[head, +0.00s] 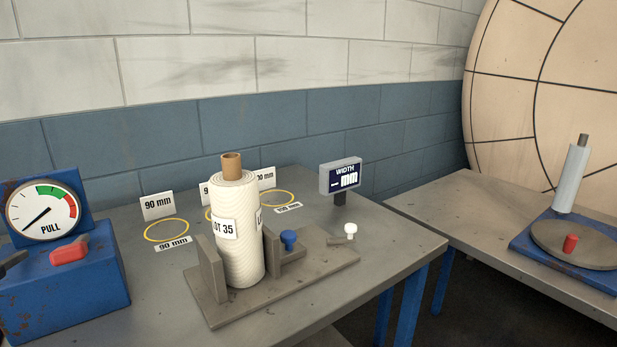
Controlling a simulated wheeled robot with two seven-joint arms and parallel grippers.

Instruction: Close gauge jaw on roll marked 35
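The white cloth roll marked LOT 35 (238,255) stands upright on the grey gauge base (310,275), with a brown core (232,163) at its top. A grey upright jaw plate (209,275) is on its left. Another grey jaw block (285,257) with a blue knob (288,239) is on its right. The roll hides part of the jaws, so I cannot tell whether either touches it. A white knob (350,231) stands at the base's right end. The width display (341,177) shows dashes and mm. Neither gripper can be made out.
A dark piece (11,262) is cut off by the left edge. A second table (440,205) holds a turntable.

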